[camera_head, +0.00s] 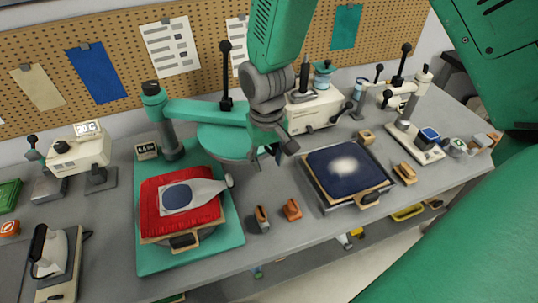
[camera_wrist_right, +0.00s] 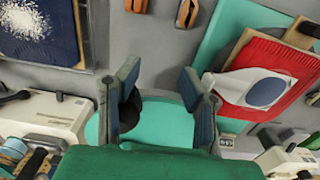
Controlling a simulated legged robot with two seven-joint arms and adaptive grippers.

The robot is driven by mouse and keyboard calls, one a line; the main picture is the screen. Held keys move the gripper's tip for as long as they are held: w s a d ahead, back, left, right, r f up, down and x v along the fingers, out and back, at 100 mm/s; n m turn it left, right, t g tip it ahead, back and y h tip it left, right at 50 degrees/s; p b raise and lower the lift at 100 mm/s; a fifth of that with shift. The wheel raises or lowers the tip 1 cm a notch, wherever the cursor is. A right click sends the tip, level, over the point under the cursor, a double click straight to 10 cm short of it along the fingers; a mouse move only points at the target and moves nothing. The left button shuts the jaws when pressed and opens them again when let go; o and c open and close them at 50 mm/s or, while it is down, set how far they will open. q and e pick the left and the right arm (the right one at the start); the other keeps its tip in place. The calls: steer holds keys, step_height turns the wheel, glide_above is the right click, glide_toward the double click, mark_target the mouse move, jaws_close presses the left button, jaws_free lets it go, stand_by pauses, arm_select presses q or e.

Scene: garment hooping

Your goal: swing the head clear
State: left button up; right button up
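The green press head (camera_head: 225,140) is a flat rounded plate on a green arm, which runs from a grey post (camera_head: 165,125) on the left. It sits behind and to the right of the red garment (camera_head: 155,215), not over it. My right gripper (camera_head: 272,152) is at the right edge of the head. In the wrist view its two fingers (camera_wrist_right: 160,105) stand apart, with the green head (camera_wrist_right: 160,128) showing between and beyond them. I cannot tell whether they touch it. A black-knobbed lever (camera_head: 226,75) stands up behind the head. My left gripper is not in view.
The red garment lies on a green base (camera_head: 150,262) with a white paddle-shaped piece (camera_head: 205,190) with a blue patch on it. A navy cloth in a frame (camera_head: 345,170) lies to the right. Two small orange-brown blocks (camera_head: 291,209) (camera_head: 262,218) sit between. A cream machine (camera_head: 315,108) stands behind.

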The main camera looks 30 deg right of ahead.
step_height(320, 180, up, 16)
steer(key=d+p, duration=0.1)
steer(key=p, duration=1.2)
steer(key=shift+w+f, duration=0.15)
steer(key=shift+f, duration=0.05)
stand_by(0.3)
steer(key=shift+a, duration=0.15)
